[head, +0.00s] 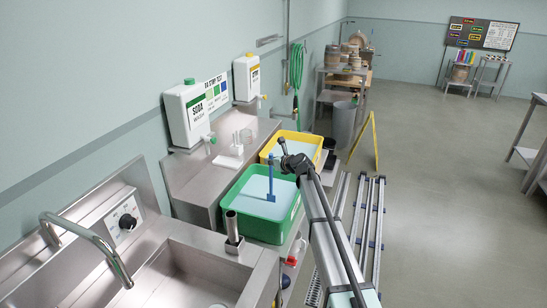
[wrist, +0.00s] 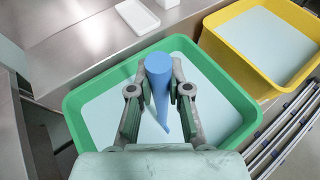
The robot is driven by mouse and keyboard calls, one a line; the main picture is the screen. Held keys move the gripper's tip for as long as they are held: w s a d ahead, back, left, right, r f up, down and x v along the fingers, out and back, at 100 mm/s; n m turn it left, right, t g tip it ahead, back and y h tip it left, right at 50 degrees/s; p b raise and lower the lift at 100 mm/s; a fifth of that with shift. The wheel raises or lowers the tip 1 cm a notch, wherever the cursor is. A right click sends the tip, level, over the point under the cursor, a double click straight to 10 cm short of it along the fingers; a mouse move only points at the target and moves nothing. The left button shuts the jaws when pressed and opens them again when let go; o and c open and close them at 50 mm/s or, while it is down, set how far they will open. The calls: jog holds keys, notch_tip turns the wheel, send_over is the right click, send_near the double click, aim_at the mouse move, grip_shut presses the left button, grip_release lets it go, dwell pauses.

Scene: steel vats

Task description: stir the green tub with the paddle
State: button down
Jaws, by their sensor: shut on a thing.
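The green tub (head: 268,229) stands on the steel bench, filled with pale blue liquid; it also fills much of the wrist view (wrist: 247,124). The blue paddle (head: 271,178) is upright over the tub, its lower end at or in the liquid; I cannot tell how deep. In the wrist view the thick blue handle (wrist: 160,96) runs down between the fingers toward the liquid. My gripper (wrist: 159,88) is shut on the handle, above the tub. In the head view my gripper (head: 283,150) is small and dark, by the top of the paddle.
A yellow tub (head: 318,139) with pale liquid stands just behind the green one. A sink with a curved tap (head: 88,236) is at the near left. A steel tube (head: 231,226) stands by the green tub's near left corner.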

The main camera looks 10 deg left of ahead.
jog(key=s+a, duration=0.1)
jog(key=s, duration=0.3)
jog(key=shift+w+d+p, duration=0.7)
jog(key=shift+w+d, duration=0.5)
jog(key=shift+w, duration=3.6)
jog(key=s+a, duration=0.2)
jog(key=s, duration=0.7)
jog(key=shift+s+a, duration=0.2)
jog(key=shift+s, duration=0.15)
notch_tip(320, 180, up, 15)
jog(key=shift+r, duration=0.1)
jog(key=shift+r, duration=1.85)
